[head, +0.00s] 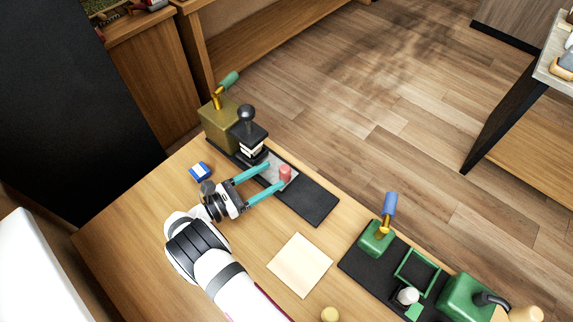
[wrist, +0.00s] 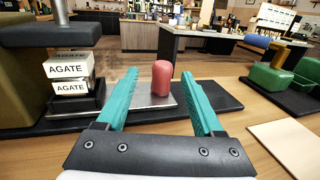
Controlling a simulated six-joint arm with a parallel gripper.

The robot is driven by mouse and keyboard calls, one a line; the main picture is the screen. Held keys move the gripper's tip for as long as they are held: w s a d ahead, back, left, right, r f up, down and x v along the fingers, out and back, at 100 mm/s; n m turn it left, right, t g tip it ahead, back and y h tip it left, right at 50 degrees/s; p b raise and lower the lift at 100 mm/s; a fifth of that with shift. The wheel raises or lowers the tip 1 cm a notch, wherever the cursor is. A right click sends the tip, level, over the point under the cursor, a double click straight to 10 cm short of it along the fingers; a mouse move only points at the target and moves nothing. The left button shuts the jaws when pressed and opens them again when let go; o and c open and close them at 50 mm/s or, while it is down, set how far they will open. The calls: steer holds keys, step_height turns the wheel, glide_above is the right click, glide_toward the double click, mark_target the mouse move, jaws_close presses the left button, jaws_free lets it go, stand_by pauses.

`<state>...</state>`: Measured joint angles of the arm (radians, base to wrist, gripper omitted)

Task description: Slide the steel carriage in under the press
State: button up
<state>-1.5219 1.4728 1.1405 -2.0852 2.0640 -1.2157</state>
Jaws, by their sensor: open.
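The steel carriage (head: 293,180) is a flat silver plate on a black base (head: 315,205), with an upright red knob (head: 285,173). In the wrist view the plate (wrist: 160,104) lies right of the press, and the knob (wrist: 161,78) shows between the teal fingers. The press has an olive body (head: 220,125) and a dark head (head: 252,134) with a black ball on top. Below its head are stacked white AGATE blocks (wrist: 72,70) in a dark holder. My gripper (head: 277,175) is open, its fingertips at either side of the knob; contact is not visible.
A blue and white block (head: 200,171) lies left of my gripper. A pale square sheet (head: 300,265) lies on the table (head: 130,230) to the right. Beyond it stands a black board (head: 355,264) with green fixtures (head: 376,240) and a blue-handled lever (head: 389,206).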

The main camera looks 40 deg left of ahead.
steer(key=v, duration=0.7)
steer(key=shift+s+a, duration=0.15)
steer(key=shift+s, duration=0.2)
steer(key=shift+w, duration=0.1)
